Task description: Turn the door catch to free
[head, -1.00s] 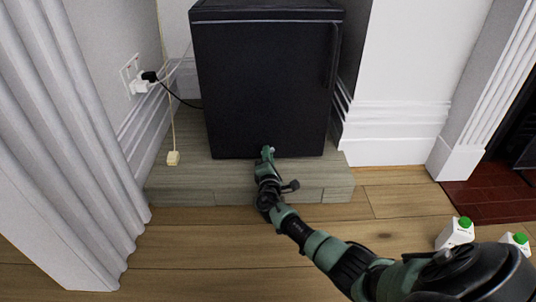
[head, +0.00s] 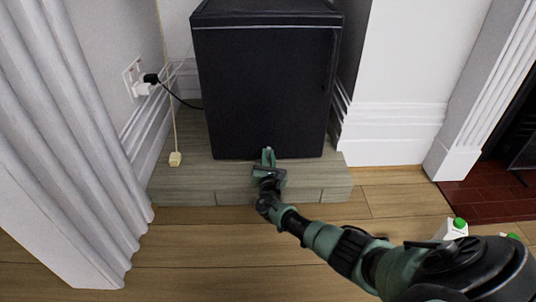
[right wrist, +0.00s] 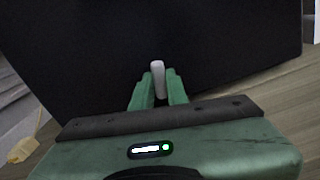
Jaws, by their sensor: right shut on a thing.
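The black fridge door (head: 265,85) is closed, its cabinet standing on a low wooden platform. The door catch (right wrist: 157,66) is a small pale lever against the dark door in the right wrist view. It points upward in that view. My right gripper (head: 268,158) is at the door's bottom edge. Its green fingers, also in the right wrist view (right wrist: 158,92), are shut on the catch, one on each side. The fingers hide the catch's lower part. My left gripper is not in view.
The wooden platform (head: 180,186) juts out in front of the fridge. A cord with a pale pull (head: 175,159) hangs at left, near a wall socket (head: 135,80) and a grey curtain (head: 75,130). White bottles with green caps (head: 455,229) stand at lower right.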

